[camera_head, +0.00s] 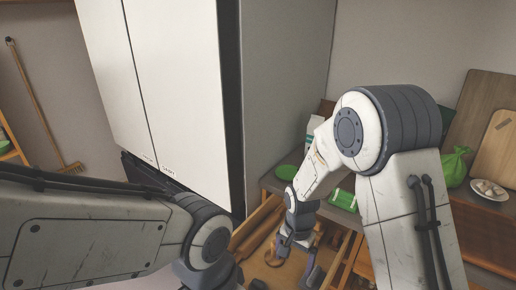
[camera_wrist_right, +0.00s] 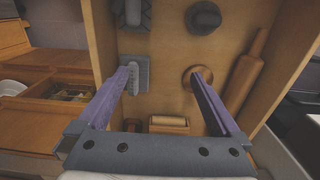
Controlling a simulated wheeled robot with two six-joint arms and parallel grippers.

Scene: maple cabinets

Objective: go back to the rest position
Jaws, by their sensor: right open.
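My right arm reaches down in the head view, and its gripper (camera_head: 299,264) is low in the middle, over an open wooden drawer (camera_head: 262,272). In the right wrist view the right gripper (camera_wrist_right: 160,76) has its two purple fingers wide apart, with nothing between them. It points at the drawer's inside (camera_wrist_right: 165,52). My left arm crosses the lower left of the head view. Its gripper is not visible there.
The drawer holds a rolling pin (camera_wrist_right: 245,75), a dark round object (camera_wrist_right: 203,17), a grey toothed object (camera_wrist_right: 134,73) and a small wooden block (camera_wrist_right: 169,122). A tall white fridge (camera_head: 165,85) stands left of the counter. A green bag (camera_head: 455,167) and cutting boards (camera_head: 495,150) stand at right.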

